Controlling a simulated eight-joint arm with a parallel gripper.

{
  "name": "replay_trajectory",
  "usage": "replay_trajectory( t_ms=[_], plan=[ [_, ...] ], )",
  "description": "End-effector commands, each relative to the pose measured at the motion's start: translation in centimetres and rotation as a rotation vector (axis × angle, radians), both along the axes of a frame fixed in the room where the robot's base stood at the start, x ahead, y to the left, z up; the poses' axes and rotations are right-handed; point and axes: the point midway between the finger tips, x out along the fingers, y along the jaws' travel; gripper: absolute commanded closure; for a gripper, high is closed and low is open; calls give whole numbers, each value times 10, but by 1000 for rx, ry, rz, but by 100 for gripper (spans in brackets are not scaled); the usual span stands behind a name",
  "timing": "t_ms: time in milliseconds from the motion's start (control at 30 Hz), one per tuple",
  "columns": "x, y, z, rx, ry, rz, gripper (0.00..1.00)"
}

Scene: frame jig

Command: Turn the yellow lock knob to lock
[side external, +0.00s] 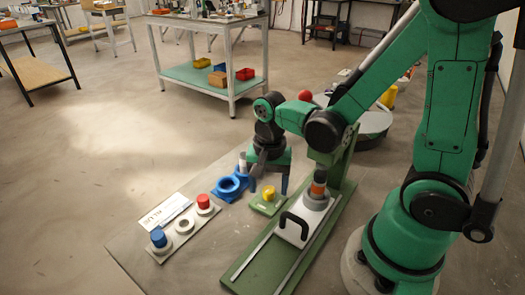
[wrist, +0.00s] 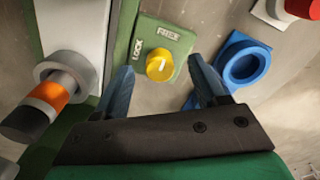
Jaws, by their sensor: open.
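The yellow lock knob (wrist: 160,64) sits on a small green plate (wrist: 181,39) printed LOCK on the left and FREE at the top in the wrist view. A pale mark on the knob's face seems to point up toward FREE. In the side external view the knob (side external: 268,192) shows below my gripper (side external: 267,184). My gripper's blue fingers are apart, one on each side of the knob in the wrist view (wrist: 161,76), with nothing held. I cannot tell whether either finger touches the knob.
A white carriage (side external: 299,228) with a black handle and an orange-banded post (side external: 318,188) sits on the green rail right of the knob. A blue ring holder (side external: 228,190) stands left. Further left, a grey strip (side external: 166,250) carries a blue peg (side external: 158,236) and a red peg (side external: 203,201).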

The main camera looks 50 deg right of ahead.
Motion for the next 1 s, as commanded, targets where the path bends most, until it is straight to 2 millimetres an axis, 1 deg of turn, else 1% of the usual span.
replay_trajectory(
  t_ms=[100, 200, 467, 567, 600, 667, 700, 1000],
  plan=[
    [0, 0, -7, 0, 0, 1, 35],
    [0, 0, -10, 0, -1, 1, 35],
    [-1, 0, -10, 0, -1, 1, 35],
    [-1, 0, -10, 0, -1, 1, 60],
    [-1, 0, -10, 0, -1, 1, 72],
    [-1, 0, -10, 0, -1, 1, 89],
    [-1, 0, -10, 0, -1, 1, 100],
    [-1, 0, -10, 0, 0, 21, 100]
  ],
)
